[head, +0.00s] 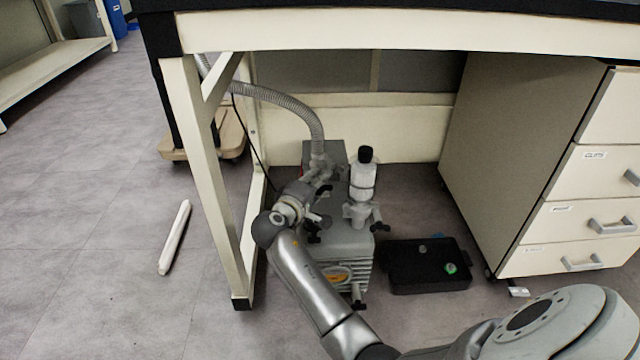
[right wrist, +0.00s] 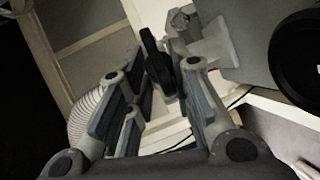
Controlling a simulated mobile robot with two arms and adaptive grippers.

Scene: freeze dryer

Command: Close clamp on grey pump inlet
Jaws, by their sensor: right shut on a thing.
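The grey pump (head: 347,236) stands on the floor under the bench. A ribbed grey hose (head: 290,102) curves down to its inlet (head: 319,161) at the back left. My right gripper (head: 318,182) is at this inlet and partly covers the fitting. In the right wrist view the black clamp (right wrist: 159,72) sits between the fingers of my right gripper (right wrist: 158,92), which is shut on it. I cannot tell how far the clamp itself is closed. The hose also shows in the wrist view (right wrist: 86,115). My left gripper is not in view.
A white bottle-like filter with a black cap (head: 364,173) stands on the pump's right side. The bench leg (head: 207,190) stands close left. A white bar (head: 174,237) lies on open floor.

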